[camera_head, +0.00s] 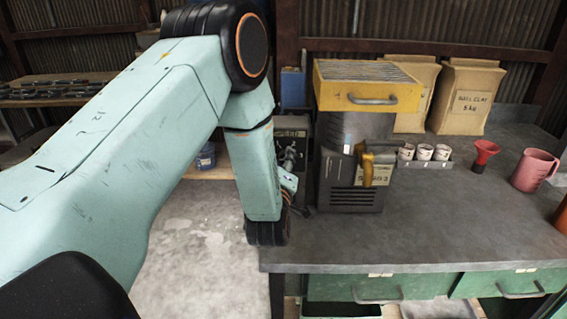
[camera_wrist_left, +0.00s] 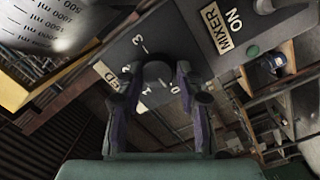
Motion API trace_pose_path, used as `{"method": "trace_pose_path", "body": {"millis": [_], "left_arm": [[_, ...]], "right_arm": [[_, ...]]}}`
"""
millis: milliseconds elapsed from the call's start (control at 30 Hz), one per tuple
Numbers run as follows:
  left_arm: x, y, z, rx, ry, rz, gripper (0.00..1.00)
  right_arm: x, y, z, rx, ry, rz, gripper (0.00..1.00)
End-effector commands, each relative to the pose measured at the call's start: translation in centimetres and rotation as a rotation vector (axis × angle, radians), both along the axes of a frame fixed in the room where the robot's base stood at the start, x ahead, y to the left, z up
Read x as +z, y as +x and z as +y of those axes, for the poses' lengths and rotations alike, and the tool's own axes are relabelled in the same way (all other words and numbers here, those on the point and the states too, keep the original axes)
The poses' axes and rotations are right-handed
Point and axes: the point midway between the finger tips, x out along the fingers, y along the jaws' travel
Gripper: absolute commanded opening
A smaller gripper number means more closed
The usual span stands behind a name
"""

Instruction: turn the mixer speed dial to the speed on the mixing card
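The mixer speed dial (camera_wrist_left: 157,75) is a dark round knob on a grey panel in the left wrist view. White numbers around it include 0, 1, 2 and 3; a label beside it is partly hidden by a finger. My left gripper (camera_wrist_left: 157,70) has its two purple fingers on either side of the knob, apart, with small gaps showing. In the head view my left gripper (camera_head: 289,162) is beside the machine's left side, mostly behind my arm. A pale card (camera_head: 364,177) on the machine's front is partly covered by a yellow handle; its writing is blurred. My right gripper is not in view.
A grey machine (camera_head: 340,135) with a yellow top drawer (camera_head: 368,90) stands on the bench (camera_head: 440,220). Cups (camera_head: 424,152), a red funnel (camera_head: 484,155) and pink jug (camera_head: 534,170) stand right.

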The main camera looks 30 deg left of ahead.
Motion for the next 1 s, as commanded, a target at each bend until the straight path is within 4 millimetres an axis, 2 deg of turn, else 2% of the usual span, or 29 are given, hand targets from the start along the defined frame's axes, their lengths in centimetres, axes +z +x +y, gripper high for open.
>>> {"method": "trace_pose_path", "body": {"millis": [67, 367, 667, 1000], "left_arm": [[-0.1, 0.0, 0.0, 0.001, -0.001, 0.003, 0.27], [-0.1, -0.1, 0.0, 0.001, -0.001, 0.003, 0.01], [0.0, -0.1, 0.0, 0.002, 0.032, 0.023, 0.01], [0.2, -0.1, 0.0, 0.002, 0.229, 0.145, 0.01]], "right_arm": [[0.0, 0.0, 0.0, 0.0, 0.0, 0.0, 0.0], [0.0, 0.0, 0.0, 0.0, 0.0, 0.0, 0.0], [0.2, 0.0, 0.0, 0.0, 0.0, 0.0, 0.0], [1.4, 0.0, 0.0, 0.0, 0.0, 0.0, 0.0]]}}
